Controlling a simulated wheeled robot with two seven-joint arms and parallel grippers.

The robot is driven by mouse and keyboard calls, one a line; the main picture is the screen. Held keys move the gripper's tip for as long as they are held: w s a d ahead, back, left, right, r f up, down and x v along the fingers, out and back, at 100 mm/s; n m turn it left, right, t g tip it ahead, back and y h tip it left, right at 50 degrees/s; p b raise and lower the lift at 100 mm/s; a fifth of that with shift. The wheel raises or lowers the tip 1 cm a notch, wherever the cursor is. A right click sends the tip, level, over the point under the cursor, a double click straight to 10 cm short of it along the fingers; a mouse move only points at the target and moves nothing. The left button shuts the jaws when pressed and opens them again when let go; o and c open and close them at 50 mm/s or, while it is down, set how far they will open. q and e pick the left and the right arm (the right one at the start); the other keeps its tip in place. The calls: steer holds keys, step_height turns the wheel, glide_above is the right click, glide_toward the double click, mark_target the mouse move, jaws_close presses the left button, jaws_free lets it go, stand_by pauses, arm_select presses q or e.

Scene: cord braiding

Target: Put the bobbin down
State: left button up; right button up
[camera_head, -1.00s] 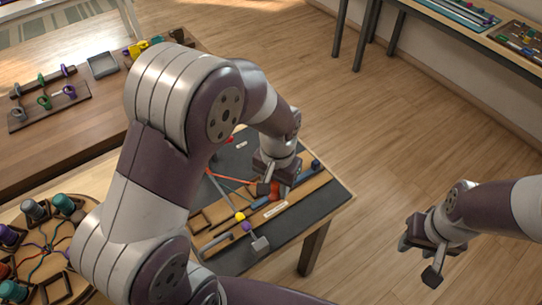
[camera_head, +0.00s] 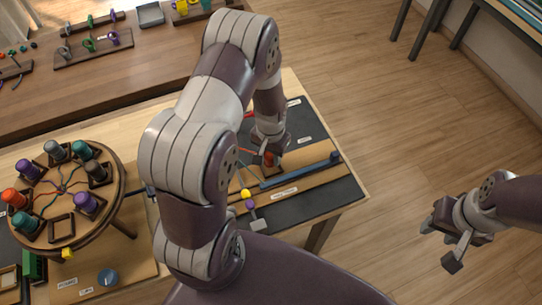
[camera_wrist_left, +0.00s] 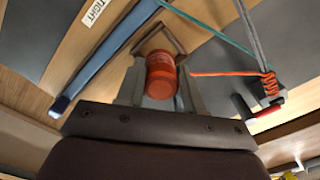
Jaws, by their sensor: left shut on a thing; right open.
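An orange-red bobbin (camera_wrist_left: 161,76) stands between the two fingers of my left gripper (camera_wrist_left: 160,90) in the left wrist view, and the gripper is shut on it. A small square wooden holder (camera_wrist_left: 152,33) lies just beyond the bobbin; I cannot tell whether the bobbin touches it. An orange cord (camera_wrist_left: 222,73) runs from the bobbin to a braided bundle (camera_wrist_left: 270,86). In the head view the bobbin (camera_head: 268,159) shows low over the board on the table, partly hidden by my gripper. My right gripper (camera_head: 448,245) is open and empty over the floor.
A round wooden braiding stand (camera_head: 124,190) with several coloured bobbins and an empty square socket (camera_head: 60,227) stands at left. A blue bar (camera_head: 302,172) lies beside the bobbin. A blue knob (camera_head: 107,278) sits at front left. Another table with racks is behind.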

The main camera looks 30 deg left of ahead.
arm_select(q)
steer(key=shift+s+f, duration=0.15)
steer(key=shift+f, duration=0.6)
steer(key=shift+w+f, duration=0.25)
steer(key=shift+f, duration=0.15)
steer(key=shift+s+f, duration=0.15)
steer(key=shift+f, duration=0.15)
steer(key=o, duration=1)
steer(key=shift+o, duration=0.2)
